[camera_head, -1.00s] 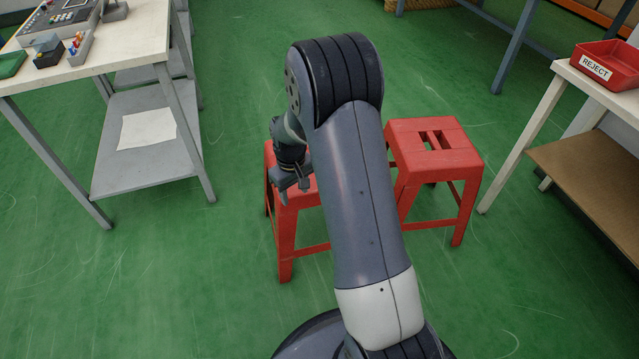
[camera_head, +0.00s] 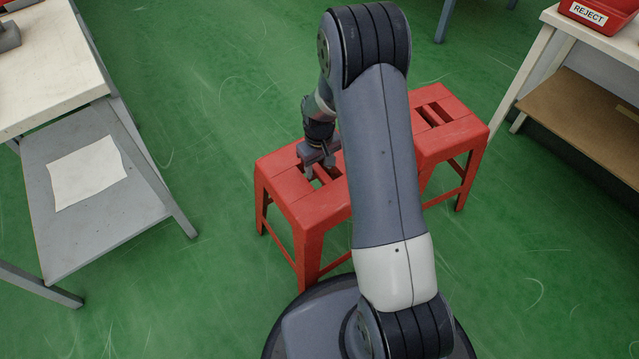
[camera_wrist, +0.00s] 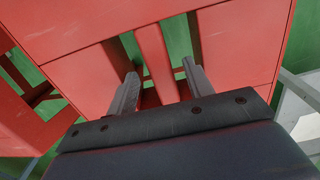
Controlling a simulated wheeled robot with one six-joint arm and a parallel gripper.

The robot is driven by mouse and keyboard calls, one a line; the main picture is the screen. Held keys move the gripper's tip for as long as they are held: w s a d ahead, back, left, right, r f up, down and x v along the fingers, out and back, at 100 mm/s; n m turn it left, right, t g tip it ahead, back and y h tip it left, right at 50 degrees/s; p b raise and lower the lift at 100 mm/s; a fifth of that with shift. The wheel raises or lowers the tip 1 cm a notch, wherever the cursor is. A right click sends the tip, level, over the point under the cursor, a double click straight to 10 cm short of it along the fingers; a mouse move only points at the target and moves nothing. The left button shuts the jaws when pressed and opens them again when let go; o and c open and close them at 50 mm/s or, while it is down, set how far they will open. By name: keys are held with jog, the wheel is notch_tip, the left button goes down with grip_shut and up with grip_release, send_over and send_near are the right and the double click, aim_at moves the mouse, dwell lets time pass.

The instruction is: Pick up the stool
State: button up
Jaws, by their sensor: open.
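Two red stools stand upright on the green floor. The nearer left stool (camera_head: 282,188) is partly hidden behind my arm; the right stool (camera_head: 452,137) stands behind it to the right. My gripper (camera_head: 319,171) points down over the slotted middle of the left stool's seat. In the wrist view, the seat (camera_wrist: 240,45) fills most of the picture, with a narrow bar (camera_wrist: 157,55) between two slots. My open gripper (camera_wrist: 159,72) has one finger on each side of this bar, near the slots. I cannot tell how deep the fingertips are.
A grey workbench with a lower shelf (camera_head: 60,235) and a white sheet (camera_head: 87,172) stands at the left. At the right is a bench with a brown shelf (camera_head: 590,120) and a red REJECT tray (camera_head: 598,14).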

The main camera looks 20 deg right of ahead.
notch_tip(320, 180, down, 4)
jog(key=shift+s+f+b, duration=0.15)
jog(key=shift+f+b, duration=0.05)
jog(key=shift+b, duration=0.6)
grip_shut()
jog(key=shift+r, duration=0.15)
